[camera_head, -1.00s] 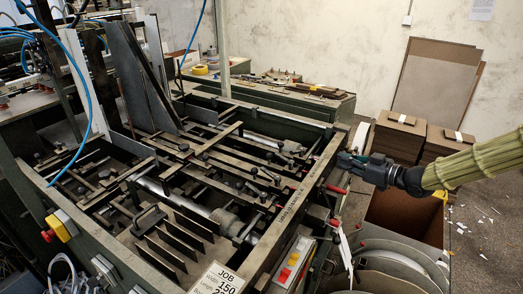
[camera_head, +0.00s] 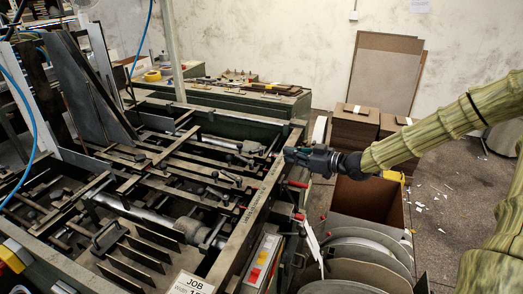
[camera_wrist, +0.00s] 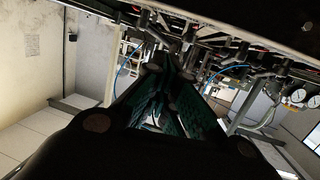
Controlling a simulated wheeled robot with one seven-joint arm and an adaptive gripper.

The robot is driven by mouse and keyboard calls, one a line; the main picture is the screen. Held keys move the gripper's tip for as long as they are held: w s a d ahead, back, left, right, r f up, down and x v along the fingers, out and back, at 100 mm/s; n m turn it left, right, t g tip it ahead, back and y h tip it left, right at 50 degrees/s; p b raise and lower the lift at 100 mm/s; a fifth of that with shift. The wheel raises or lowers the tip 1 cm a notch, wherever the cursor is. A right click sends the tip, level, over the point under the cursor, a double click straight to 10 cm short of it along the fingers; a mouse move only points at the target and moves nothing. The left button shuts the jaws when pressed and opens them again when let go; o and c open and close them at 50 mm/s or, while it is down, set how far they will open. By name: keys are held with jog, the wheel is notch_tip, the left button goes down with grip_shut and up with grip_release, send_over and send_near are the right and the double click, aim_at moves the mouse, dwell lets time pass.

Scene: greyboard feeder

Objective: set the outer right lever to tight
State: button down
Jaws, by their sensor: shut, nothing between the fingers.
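The feeder machine's right side rail (camera_head: 262,190) runs from front to back in the head view. A red-handled lever (camera_head: 297,184) sticks out from its outer side, and another red part (camera_head: 299,217) shows lower down. I cannot tell which lever is the outer right one, nor its setting. My gripper (camera_head: 288,155) is shut and empty, at the rail's outer edge, above and slightly left of the upper red handle in the picture. Contact with the rail cannot be made out. In the wrist view my fingers (camera_wrist: 165,72) come together below dark machine rods and fittings.
Small black-knobbed clamps (camera_head: 228,178) and bars fill the machine bed. A button box (camera_head: 262,258) and curved grey guides (camera_head: 355,250) stand at the front right. An open brown bin (camera_head: 370,200) lies under my arm. Cardboard stacks (camera_head: 355,125) stand behind.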

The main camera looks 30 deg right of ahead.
aim_at(261, 150)
jog(key=shift+p+x, duration=1.15)
jog(key=shift+x, duration=4.7)
jog(key=shift+w+a+f, duration=0.1)
jog(key=shift+a, duration=0.05)
jog(key=shift+w+a+b, duration=0.5)
jog(key=shift+a+b, duration=0.25)
jog(key=shift+b, duration=0.35)
